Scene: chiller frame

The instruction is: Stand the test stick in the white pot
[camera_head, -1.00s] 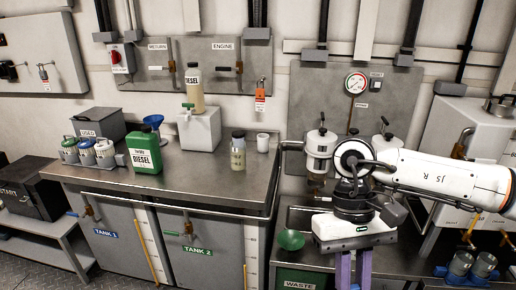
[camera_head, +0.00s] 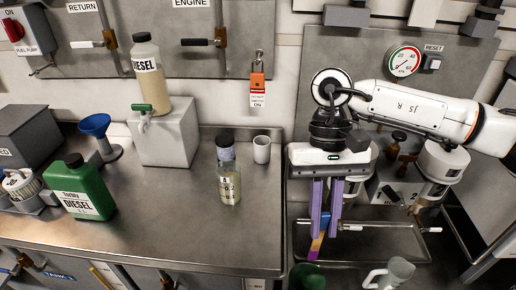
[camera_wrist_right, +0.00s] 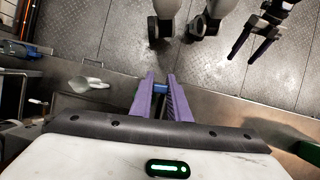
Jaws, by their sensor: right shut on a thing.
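The white pot (camera_head: 262,149) stands upright on the steel bench, near its right end in the head view. My right gripper (camera_head: 325,228) points down to the right of the bench edge, with its purple fingers shut on the test stick (camera_head: 316,245). The stick's colour-banded lower part shows at the fingertips; the fingers hide the rest. In the right wrist view, a small blue part of it (camera_wrist_right: 160,87) shows between the fingers. The stick is apart from the pot, to its right and nearer the camera. My left gripper (camera_wrist_right: 248,54) shows only in the right wrist view, fingers apart and empty.
A labelled sample bottle (camera_head: 228,175) stands just left of the pot. A green diesel can (camera_head: 85,190), a blue funnel (camera_head: 98,130) and a grey block (camera_head: 168,135) with a diesel bottle (camera_head: 148,75) stand farther left. A metal tray (camera_head: 385,252) lies below my right gripper.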

